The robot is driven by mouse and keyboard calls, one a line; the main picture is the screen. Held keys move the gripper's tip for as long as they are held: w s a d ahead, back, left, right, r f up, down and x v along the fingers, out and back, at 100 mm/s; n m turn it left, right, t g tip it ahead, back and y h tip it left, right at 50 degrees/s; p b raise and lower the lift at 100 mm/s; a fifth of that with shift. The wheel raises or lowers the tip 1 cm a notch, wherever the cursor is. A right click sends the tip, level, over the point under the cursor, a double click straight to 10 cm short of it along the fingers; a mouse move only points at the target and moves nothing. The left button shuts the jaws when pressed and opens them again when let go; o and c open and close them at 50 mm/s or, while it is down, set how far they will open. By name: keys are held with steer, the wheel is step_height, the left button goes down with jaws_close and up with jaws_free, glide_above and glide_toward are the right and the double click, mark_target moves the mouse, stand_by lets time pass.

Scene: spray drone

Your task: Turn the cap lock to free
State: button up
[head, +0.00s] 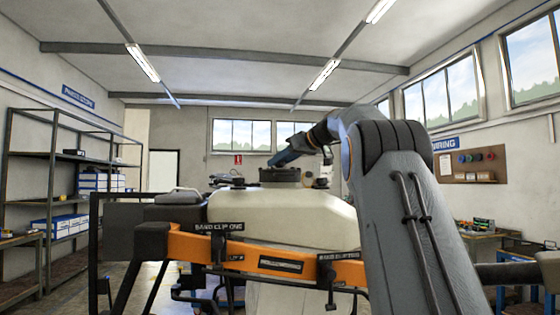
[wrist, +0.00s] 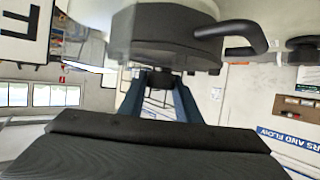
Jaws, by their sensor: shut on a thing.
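The spray drone's pale tank (head: 285,220) carries a dark round cap (head: 279,176) on its top. My gripper (head: 274,163) reaches in from the right, close to the cap. In the wrist view the dark round cap (wrist: 160,30) fills the upper middle, with a dark bent handle (wrist: 238,38) out to its right. The blue fingers of my gripper (wrist: 161,80) are shut on a small dark part, the cap lock (wrist: 163,80), just below the cap. The fingers partly hide this part, and I cannot tell which way it is turned.
The drone's orange frame (head: 270,258) with label plates runs below the tank. Shelves (head: 60,170) stand at the left wall, a pegboard (head: 468,164) and workbench are at the right. Open room lies above the tank.

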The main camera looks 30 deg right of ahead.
steer(key=shift+f+n+g+y+p, duration=0.15)
steer(key=shift+n+g+y+p, duration=0.2)
steer(key=shift+n+y, duration=0.15)
steer(key=o, duration=1.1)
steer(key=shift+c, duration=0.2)
steer(key=b+v, duration=0.2)
steer(key=v, duration=0.6)
steer(key=shift+w, duration=0.1)
